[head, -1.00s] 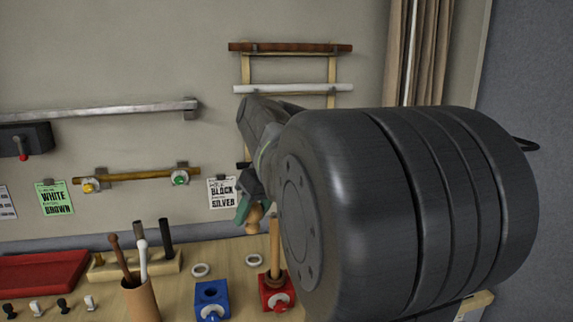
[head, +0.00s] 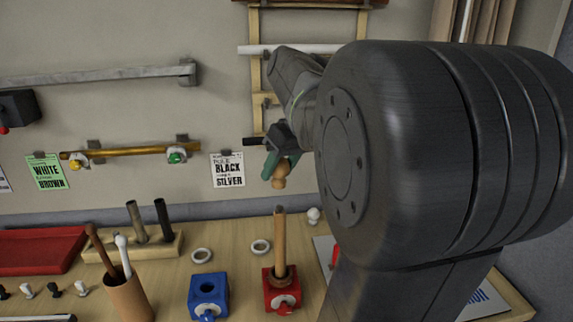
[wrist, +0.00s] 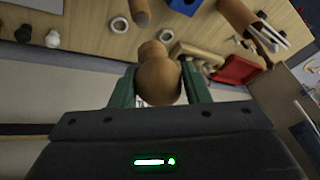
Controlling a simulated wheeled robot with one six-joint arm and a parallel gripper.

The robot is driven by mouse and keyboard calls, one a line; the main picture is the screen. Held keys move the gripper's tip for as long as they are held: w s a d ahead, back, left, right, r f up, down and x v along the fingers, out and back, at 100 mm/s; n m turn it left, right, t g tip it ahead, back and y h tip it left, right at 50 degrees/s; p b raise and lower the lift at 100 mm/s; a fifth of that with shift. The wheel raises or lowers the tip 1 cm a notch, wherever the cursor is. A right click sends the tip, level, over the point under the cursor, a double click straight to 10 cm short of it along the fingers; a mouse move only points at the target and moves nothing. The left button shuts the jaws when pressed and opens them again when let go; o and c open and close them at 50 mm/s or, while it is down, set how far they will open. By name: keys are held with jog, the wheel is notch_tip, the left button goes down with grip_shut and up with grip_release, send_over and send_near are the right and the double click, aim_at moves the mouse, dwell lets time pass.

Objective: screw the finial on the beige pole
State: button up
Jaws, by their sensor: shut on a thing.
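My gripper (head: 274,165) has green fingers shut on a beige wooden finial (head: 280,176). In the wrist view the finial (wrist: 160,78) sits between the two fingers, its narrower knob pointing away from the palm. The beige pole (head: 280,242) stands upright in a red clamp block (head: 268,292) on the table. In the head view the finial appears just above the pole's top with a gap between them. In the wrist view a pole end (wrist: 140,12) shows beyond the finial, slightly left of it. The depth offset is hard to judge.
A white finial (head: 313,215) stands right of the pole. A cup of rods (head: 129,299), a wooden rod holder (head: 150,251) and a red tray (head: 40,249) are at left.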

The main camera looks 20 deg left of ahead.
aim_at(285, 184)
jog(key=shift+f+b, duration=1.6)
jog(key=shift+f, duration=0.8)
jog(key=shift+f+b, duration=0.3)
jog(key=shift+f, duration=0.55)
dwell(0.8)
jog(key=o, duration=1.1)
jog(key=shift+c, duration=0.2)
